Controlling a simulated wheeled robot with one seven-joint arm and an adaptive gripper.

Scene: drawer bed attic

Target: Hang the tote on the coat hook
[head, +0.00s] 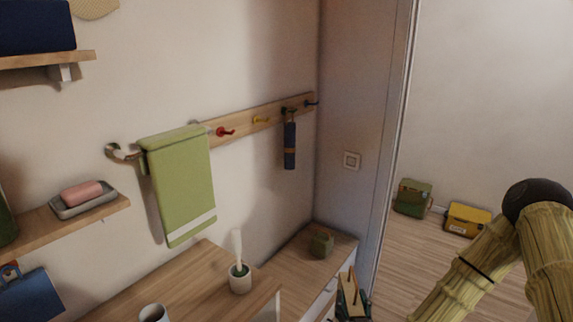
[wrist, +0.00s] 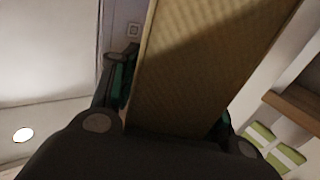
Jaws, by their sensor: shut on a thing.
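A wooden coat-hook rail (head: 237,131) is on the left wall, with a red hook (head: 225,132), a yellow hook (head: 261,120) and dark hooks nearer the corner. The red and yellow hooks look empty. My gripper (head: 352,297) is low at the bottom of the head view, below and right of the rail. It is shut on a tan woven thing, probably the tote, which fills the middle of the wrist view (wrist: 195,65). Only a small tan part shows in the head view (head: 348,290). Its lower part is hidden.
A dark folded umbrella (head: 290,146) hangs from a dark hook. A green towel (head: 182,187) hangs left of the rail. Below are a wooden counter (head: 195,278), a cup with a brush (head: 240,278) and a small green box (head: 322,243). A door frame (head: 392,140) stands right.

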